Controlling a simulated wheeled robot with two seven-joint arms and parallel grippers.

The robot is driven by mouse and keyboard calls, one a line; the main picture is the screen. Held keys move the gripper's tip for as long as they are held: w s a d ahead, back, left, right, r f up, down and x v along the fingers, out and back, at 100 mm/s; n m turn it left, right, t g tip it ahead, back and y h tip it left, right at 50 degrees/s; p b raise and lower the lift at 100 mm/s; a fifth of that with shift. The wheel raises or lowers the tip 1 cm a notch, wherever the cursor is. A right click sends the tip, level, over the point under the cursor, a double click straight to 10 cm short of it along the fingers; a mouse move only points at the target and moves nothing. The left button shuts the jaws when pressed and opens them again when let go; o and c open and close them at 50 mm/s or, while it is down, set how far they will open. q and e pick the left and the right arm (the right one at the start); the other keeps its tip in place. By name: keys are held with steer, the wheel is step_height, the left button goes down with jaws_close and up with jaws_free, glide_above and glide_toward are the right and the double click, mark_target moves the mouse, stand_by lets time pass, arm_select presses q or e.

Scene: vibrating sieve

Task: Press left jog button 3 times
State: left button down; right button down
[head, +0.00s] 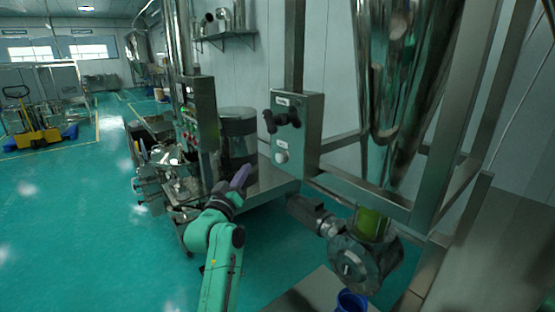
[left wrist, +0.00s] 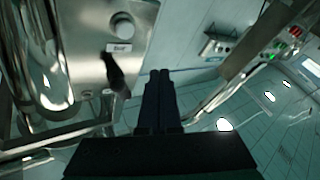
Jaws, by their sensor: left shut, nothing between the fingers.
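A grey control box (head: 308,130) on a post carries a black knob (head: 270,121) and, below it, a round pale button (head: 282,156) with a small label I cannot read. In the left wrist view the box (left wrist: 85,45) is at the upper left, with the round button (left wrist: 122,27) and the black knob (left wrist: 115,72). My left gripper (head: 241,177) is shut and empty, to the left of and a little below the box in the head view, apart from it. It also shows in the left wrist view (left wrist: 160,78). My right gripper is not in view.
A tall panel (head: 197,113) with several buttons stands left of the box; it also shows in the left wrist view (left wrist: 265,48). A metal hopper (head: 400,80) on a steel frame (head: 470,110) stands at right. A metal platform (head: 270,183) lies below the box.

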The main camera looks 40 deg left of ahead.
mark_target(279, 158)
arm_select(q)
steer(key=w+d, duration=0.2)
steer(key=w, duration=0.5)
steer(key=shift+w+d+p, duration=0.2)
steer(key=shift+w+p, duration=0.15)
steer(key=shift+w, duration=0.1)
stand_by(1.5)
steer(key=shift+w+d, duration=0.15)
steer(key=shift+w, duration=0.15)
steer(key=shift+w+d, duration=0.1)
steer(key=shift+w, duration=0.35)
stand_by(0.7)
steer(key=shift+s+a+p, duration=0.25)
steer(key=shift+s+p, duration=0.05)
steer(key=shift+s, duration=0.6)
